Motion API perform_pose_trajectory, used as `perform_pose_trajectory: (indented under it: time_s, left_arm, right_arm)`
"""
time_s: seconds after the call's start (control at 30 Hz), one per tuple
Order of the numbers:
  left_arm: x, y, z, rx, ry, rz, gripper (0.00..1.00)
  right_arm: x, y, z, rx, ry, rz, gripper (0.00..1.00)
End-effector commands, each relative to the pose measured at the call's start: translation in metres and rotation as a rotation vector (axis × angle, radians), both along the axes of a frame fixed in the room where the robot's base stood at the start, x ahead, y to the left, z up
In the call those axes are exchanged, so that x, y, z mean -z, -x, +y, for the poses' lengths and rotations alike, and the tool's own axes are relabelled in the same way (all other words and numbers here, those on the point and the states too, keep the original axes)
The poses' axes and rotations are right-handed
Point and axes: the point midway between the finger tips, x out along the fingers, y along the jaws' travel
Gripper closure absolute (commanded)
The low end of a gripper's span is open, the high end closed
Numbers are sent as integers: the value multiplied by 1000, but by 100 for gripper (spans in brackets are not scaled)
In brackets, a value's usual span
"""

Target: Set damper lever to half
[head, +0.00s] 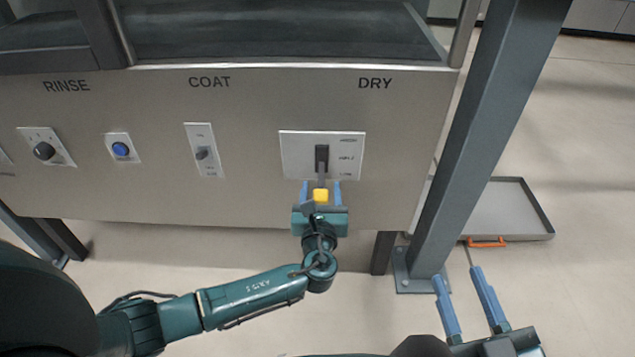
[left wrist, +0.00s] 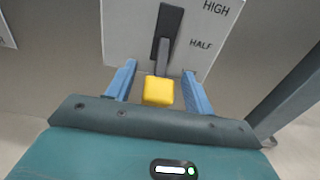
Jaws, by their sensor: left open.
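The damper lever has a yellow knob (head: 320,195) on a grey stem, coming out of a dark slot in a white plate (head: 293,152) under the DRY label. In the left wrist view the yellow knob (left wrist: 158,91) is below the HALF mark (left wrist: 201,44), with HIGH above that. My left gripper (head: 320,190) is open, one blue finger on each side of the knob, with gaps visible in the left wrist view (left wrist: 158,86). Whether a finger touches it I cannot tell. My right gripper (head: 466,290) is open and empty at the lower right, away from the panel.
Left of the lever plate the panel carries a small switch (head: 202,153) under COAT, a blue button (head: 121,149) and a black knob (head: 44,151). A grey post (head: 490,130) stands right of the panel. A tray (head: 505,208) with an orange handle lies beyond it.

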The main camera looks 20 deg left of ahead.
Motion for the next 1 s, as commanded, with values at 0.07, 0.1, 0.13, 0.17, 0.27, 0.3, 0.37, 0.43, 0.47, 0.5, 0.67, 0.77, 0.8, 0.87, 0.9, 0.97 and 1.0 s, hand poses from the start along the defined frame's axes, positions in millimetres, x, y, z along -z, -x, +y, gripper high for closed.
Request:
perform_pose_trajectory:
  time_s: [0.07,0.1,0.13,0.17,0.27,0.3,0.37,0.43,0.47,0.5,0.67,0.77,0.8,0.87,0.9,0.97,1.0]
  left_arm:
    - [0,1,-2,0,0,0,47]
    - [0,1,-2,0,0,0,47]
    - [0,2,-2,0,0,0,47]
    - [0,2,-2,0,0,0,47]
    - [0,2,-2,-1,0,0,47]
    - [0,2,-2,-1,0,0,47]
    - [0,2,-2,-1,0,0,47]
    - [0,2,-2,-1,0,0,48]
    - [0,2,-2,-1,0,0,51]
    - [0,1,-2,-1,0,0,54]
    - [0,1,-2,-1,0,0,67]
    - [0,1,-2,-1,0,0,75]
    - [0,1,-2,-1,0,0,78]
    - [0,1,-2,-1,0,0,83]
    - [0,1,-2,-1,0,0,87]
    - [0,1,-2,-1,0,0,91]
    - [0,1,-2,-1,0,0,95]
  right_arm:
    - [0,0,0,-1,-1,0,64]
    - [0,0,0,-1,-1,0,64]
    - [0,0,0,-1,-1,0,64]
    - [0,0,0,-1,-1,0,64]
    - [0,0,0,-2,-1,0,64]
    - [0,0,0,-2,-1,0,64]
    - [0,0,0,-2,-1,0,64]
    - [0,0,0,-2,-1,0,64]
    - [0,0,0,-2,-1,0,64]
    - [0,0,0,-2,-1,0,64]
    - [-1,0,0,-2,-1,0,64]
    - [-1,0,0,-2,-1,-1,64]
    - [-1,0,0,-2,-1,-1,64]
    - [-1,0,0,-2,0,-2,64]
    - [-1,0,0,-2,0,-2,64]
    - [-1,0,0,-1,-1,-2,64]
    - [-1,0,0,-1,-1,-2,64]
